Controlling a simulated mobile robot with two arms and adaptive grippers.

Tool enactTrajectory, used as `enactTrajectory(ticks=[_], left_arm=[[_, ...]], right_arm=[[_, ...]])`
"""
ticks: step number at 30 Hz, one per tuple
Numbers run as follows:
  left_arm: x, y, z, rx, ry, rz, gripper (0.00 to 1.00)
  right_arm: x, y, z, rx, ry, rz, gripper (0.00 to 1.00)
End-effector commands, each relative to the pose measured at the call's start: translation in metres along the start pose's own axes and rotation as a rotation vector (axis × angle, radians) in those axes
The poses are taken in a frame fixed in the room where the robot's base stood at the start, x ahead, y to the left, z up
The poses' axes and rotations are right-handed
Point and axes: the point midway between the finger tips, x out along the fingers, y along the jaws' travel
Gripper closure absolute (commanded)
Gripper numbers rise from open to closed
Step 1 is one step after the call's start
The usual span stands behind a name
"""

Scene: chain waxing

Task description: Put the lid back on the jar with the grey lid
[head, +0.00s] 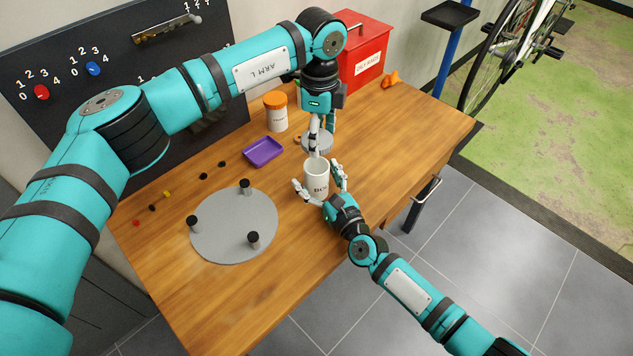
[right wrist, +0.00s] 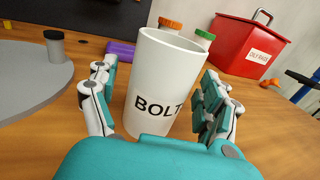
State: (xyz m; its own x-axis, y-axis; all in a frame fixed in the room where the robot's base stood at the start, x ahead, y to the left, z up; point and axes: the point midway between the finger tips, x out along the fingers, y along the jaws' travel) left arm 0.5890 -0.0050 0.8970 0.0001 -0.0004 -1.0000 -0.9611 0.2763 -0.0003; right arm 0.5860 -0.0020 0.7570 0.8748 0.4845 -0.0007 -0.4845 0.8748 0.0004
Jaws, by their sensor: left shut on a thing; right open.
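A white jar (head: 317,178) with a label reading "BOLT" stands upright on the wooden table near its front edge. Its top is open in the right wrist view (right wrist: 165,85). My right gripper (head: 318,181) is open, with one finger on each side of the jar; contact cannot be told. My left gripper (head: 315,148) points down just above and behind the jar in the head view. It is shut on a grey round lid (head: 326,143), which its fingers partly hide. The lid and my left gripper do not show in the right wrist view.
A jar with an orange lid (head: 276,112), a purple tray (head: 262,151) and a red box (head: 366,50) stand behind. A green-lidded jar (right wrist: 204,38) is partly hidden. A grey round plate (head: 225,226) with three black posts lies left.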

Motion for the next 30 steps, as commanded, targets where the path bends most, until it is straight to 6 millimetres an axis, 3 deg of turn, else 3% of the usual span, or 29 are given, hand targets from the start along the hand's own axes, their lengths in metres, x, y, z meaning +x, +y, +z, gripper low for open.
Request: enactTrajectory(ticks=[10,27,30], left_arm=[[-0.0001,0.0,-0.0001,0.0,0.0,0.0,0.55],[-0.0001,0.0,-0.0001,0.0,0.0,0.0,0.55],[-0.0001,0.0,-0.0001,0.0,0.0,0.0,0.55]], right_arm=[[0.0024,-0.0001,0.0001,0.0,0.0,0.0,0.2],[0.0022,-0.0004,0.0,0.0,0.0,-0.001,0.94],[0.0022,-0.0004,0.0,0.0,0.0,-0.001,1.0]])
